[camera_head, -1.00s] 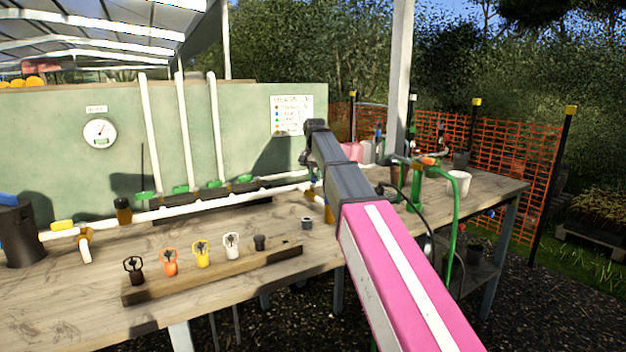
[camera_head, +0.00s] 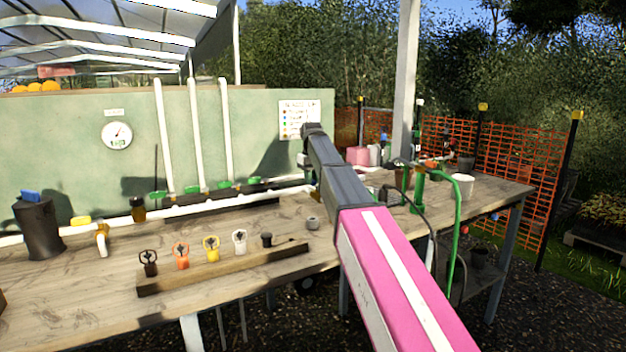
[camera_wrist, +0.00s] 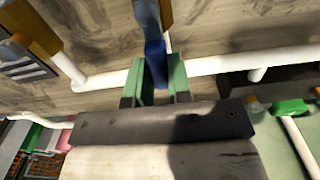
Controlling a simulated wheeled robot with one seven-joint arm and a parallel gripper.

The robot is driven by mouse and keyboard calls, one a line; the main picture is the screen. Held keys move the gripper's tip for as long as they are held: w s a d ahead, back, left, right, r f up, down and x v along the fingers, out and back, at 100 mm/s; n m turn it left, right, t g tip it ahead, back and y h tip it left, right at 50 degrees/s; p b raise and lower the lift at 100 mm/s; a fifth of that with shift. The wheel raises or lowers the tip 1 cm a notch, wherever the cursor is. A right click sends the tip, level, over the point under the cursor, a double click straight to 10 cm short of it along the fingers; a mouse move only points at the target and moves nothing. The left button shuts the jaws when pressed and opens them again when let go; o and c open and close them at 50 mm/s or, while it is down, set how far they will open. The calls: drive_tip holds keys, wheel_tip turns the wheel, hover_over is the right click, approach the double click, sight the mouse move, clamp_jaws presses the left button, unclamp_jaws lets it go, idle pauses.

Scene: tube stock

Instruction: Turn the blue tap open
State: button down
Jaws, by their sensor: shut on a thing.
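In the wrist view, the blue tap handle (camera_wrist: 154,52) stands across the white pipe (camera_wrist: 212,66), with its upper part running to the top edge. My gripper (camera_wrist: 161,68) has its two green fingers on either side of the blue handle, closed on it. In the head view my pink and grey arm reaches over the bench toward the pipe. Its dark wrist is near the green wall, and the fingers and the tap are hidden or too small to make out there.
A wooden block (camera_head: 215,272) with several coloured handles lies on the bench (camera_head: 90,300). Green-handled valves stand along the wall. A green standpipe (camera_head: 419,190) stands at right.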

drive_tip(key=shift+a+n, duration=0.1)
drive_tip(key=shift+n, duration=0.2)
drive_tip(key=c, duration=1)
unclamp_jaws()
drive_tip(key=shift+c, duration=0.2)
wheel_tip(320, 180, up, 8)
drive_tip(key=shift+f, duration=0.2)
